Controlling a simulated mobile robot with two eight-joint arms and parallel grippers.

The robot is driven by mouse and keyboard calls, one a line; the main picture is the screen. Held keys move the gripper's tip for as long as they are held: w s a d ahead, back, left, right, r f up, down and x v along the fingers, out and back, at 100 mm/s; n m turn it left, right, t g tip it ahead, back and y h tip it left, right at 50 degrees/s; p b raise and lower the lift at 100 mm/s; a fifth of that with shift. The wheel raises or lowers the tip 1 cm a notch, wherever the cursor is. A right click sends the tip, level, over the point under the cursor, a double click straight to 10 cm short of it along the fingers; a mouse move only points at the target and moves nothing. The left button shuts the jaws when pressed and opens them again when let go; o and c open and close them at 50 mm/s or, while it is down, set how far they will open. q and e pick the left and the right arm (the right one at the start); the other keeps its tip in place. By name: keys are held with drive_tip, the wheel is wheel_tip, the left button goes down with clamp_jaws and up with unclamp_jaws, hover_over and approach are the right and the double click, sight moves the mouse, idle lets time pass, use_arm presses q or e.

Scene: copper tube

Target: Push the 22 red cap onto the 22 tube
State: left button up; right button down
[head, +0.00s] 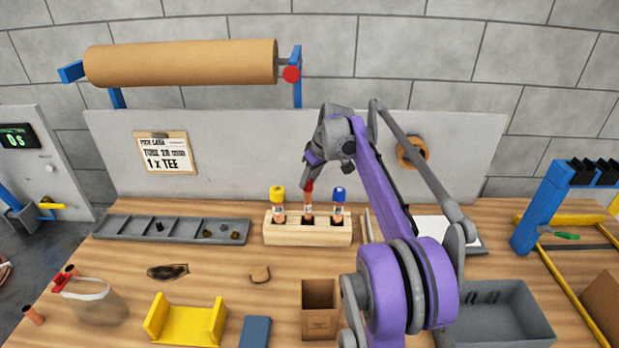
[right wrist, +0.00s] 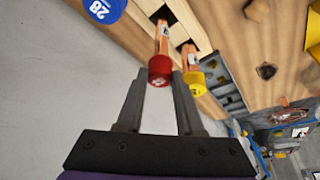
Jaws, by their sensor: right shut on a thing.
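The wooden rack (head: 285,237) stands at mid table with yellow-, red- and blue-capped tubes in a row. The red cap (head: 309,186) is at the top of the middle copper tube (head: 308,210), which stands in its hole. My right gripper (head: 310,172) reaches down from above and is shut on the red cap. In the right wrist view the red cap (right wrist: 160,70) lies between the two fingertips (right wrist: 160,82), in line with the labelled tube (right wrist: 162,38). How far the cap sits over the tube cannot be told. My left gripper is not in view.
The yellow cap (head: 277,193) and blue cap (head: 338,193) stand close on either side. A grey compartment tray (head: 120,228) lies to the left. A cardboard box (head: 319,325), yellow holder (head: 185,325) and grey bin (head: 515,325) are in front. The board stands behind.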

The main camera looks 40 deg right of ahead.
sight(311, 183)
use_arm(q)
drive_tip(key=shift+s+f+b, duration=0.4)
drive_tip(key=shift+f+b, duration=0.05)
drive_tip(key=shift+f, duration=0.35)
use_arm(e)
drive_tip(key=shift+f, duration=1.5)
drive_tip(key=shift+c, duration=2.3)
unclamp_jaws()
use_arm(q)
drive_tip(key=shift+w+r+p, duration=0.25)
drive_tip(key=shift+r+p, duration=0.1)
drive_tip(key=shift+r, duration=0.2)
use_arm(e)
drive_tip(key=v, duration=1.1)
drive_tip(key=shift+w, duration=0.1)
